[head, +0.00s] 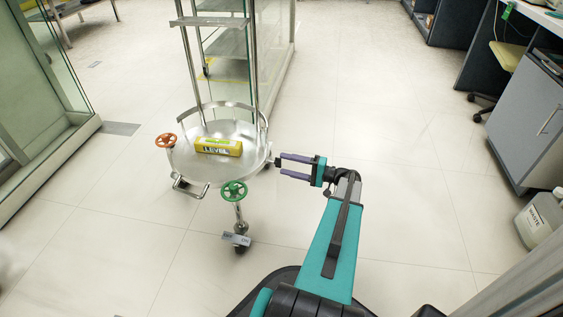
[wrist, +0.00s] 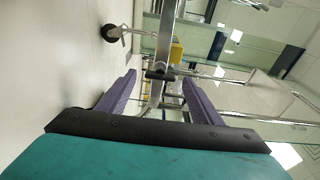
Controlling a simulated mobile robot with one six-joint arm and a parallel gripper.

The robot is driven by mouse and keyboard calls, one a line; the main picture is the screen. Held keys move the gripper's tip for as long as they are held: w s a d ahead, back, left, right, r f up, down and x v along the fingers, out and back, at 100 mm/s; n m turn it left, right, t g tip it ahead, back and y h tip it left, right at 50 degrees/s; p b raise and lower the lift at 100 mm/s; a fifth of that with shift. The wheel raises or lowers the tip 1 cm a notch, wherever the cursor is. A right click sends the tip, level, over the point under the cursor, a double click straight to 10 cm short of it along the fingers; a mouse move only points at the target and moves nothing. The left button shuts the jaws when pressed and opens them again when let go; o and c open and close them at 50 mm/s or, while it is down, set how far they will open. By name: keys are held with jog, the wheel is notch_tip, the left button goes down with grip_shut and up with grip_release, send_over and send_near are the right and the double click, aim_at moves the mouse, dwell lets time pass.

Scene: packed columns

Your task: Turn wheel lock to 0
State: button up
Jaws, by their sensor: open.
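A round steel cart (head: 212,174) stands left of my gripper in the head view. I cannot read any lock setting or tell which wheel is the lock. My gripper (head: 281,164) is open, its purple fingers pointing left at the cart's right side.
A yellow block marked LEVEL (head: 217,147) lies on the cart's round deck. A cart caster (wrist: 109,32) shows in the wrist view. A glass-sided cabinet (head: 50,80) stands at the left, a grey cabinet (head: 525,108) and a white jug (head: 541,219) at the right. The floor between is clear.

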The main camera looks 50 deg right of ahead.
jog(key=p+v, duration=0.2)
jog(key=v, duration=0.7)
jog(key=shift+s+p, duration=0.35)
jog(key=shift+d, duration=0.1)
